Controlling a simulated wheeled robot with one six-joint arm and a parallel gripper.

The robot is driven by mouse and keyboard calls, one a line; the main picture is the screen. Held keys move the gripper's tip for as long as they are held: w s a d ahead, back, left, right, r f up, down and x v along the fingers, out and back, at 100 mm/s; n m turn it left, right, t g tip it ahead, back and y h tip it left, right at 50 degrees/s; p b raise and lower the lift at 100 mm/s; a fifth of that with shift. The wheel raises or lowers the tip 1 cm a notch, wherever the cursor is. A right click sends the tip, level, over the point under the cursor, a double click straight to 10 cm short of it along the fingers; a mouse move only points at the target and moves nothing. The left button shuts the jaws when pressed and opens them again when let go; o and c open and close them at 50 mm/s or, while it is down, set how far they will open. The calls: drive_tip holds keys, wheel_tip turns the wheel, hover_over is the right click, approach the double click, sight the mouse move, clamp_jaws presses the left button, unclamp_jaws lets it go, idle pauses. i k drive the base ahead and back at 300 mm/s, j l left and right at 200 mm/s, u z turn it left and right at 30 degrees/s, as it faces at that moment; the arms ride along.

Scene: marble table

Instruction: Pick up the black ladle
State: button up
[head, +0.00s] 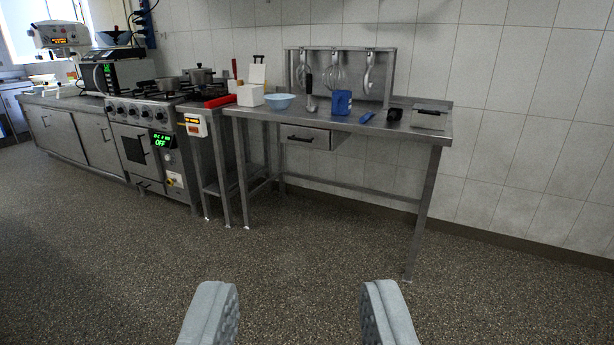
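My gripper (299,300) is open and empty, its two pale grey padded fingers wide apart at the bottom of the view, over the speckled floor. A small black object (394,114) lies toward the right of the steel table (262,114); it may be the black ladle, but it is too small to be sure. A utensil with a dark upper end (310,95) is near the table's middle, between a light blue bowl (279,102) and a blue box (342,102). The gripper is far from all of these and touches none of them.
A blue utensil (366,117) and a flat metal item (430,116) flank the black object. A white box (250,95) is at the table's left. A stove (153,145) stands further left. The floor (300,240) before the table is clear.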

sight(310, 109)
drive_tip(key=i+l+z, duration=0.1)
drive_tip(key=i+l, duration=0.15)
drive_tip(key=i, duration=0.7)
drive_tip(key=i+l, duration=0.15)
drive_tip(key=i, duration=0.85)
drive_tip(key=i+l+z, duration=0.15)
drive_tip(key=i, duration=0.85)
